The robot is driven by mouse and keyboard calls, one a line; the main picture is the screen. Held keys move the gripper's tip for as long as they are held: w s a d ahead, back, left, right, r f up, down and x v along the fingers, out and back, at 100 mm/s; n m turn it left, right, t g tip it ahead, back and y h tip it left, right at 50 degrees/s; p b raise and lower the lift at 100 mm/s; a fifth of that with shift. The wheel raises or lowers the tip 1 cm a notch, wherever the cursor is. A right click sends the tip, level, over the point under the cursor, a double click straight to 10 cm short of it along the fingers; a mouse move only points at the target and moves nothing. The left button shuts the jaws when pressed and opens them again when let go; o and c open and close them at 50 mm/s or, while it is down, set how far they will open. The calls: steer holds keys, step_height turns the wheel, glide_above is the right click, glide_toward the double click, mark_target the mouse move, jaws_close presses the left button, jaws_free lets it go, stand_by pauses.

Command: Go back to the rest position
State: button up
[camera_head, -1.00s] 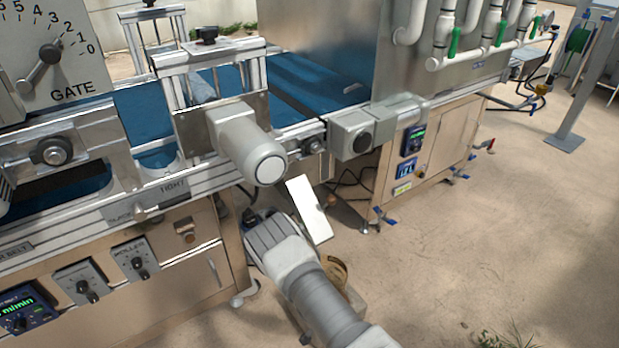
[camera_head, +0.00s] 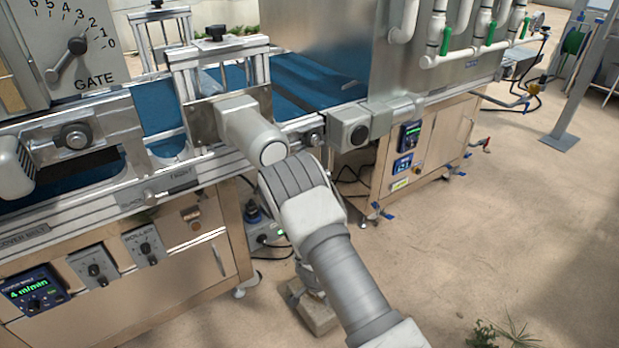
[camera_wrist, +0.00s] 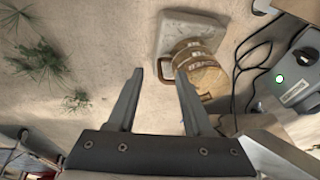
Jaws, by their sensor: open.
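My gripper (camera_wrist: 162,98) shows in the wrist view with its two dark fingers apart and nothing between them. It points down toward the sandy floor. In the head view my grey and white arm reaches up from the bottom, its wrist just in front of the grey motor (camera_head: 252,144) on the seeder. I cannot tell from the head view whether the wrist touches the motor. The gripper's fingers are hidden in that view.
A brown banded object with a handle (camera_wrist: 196,72) stands by a pale slab (camera_wrist: 184,27) on the floor. A grey box with a green light (camera_wrist: 294,84) and black cables lie beside it. The seeder's control panels (camera_head: 93,268) are at left. Open floor (camera_head: 520,230) lies right.

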step_height(320, 180, up, 32)
steer(key=n+t+y, duration=0.1)
steer(key=n+y, duration=0.3)
steer(key=n, duration=0.1)
steer(key=s+d+r+n, duration=0.3)
steer(key=s+d+r, duration=0.1)
steer(key=s+r, duration=0.85)
steer(key=s+d+r+n+t+h, duration=0.1)
steer(key=s+d+r, duration=0.2)
steer(key=s, duration=0.3)
steer(key=s+d+r+n+t+h, duration=0.1)
steer(key=s+d+r+n, duration=0.1)
steer(key=s+d+r, duration=0.3)
step_height(320, 180, up, 20)
steer(key=a+p, duration=0.1)
steer(key=p, duration=2.1)
steer(key=shift+s+a+p, duration=0.15)
steer(key=shift+s+p, duration=0.15)
steer(key=shift+s, duration=0.05)
steer(key=shift+a, duration=0.15)
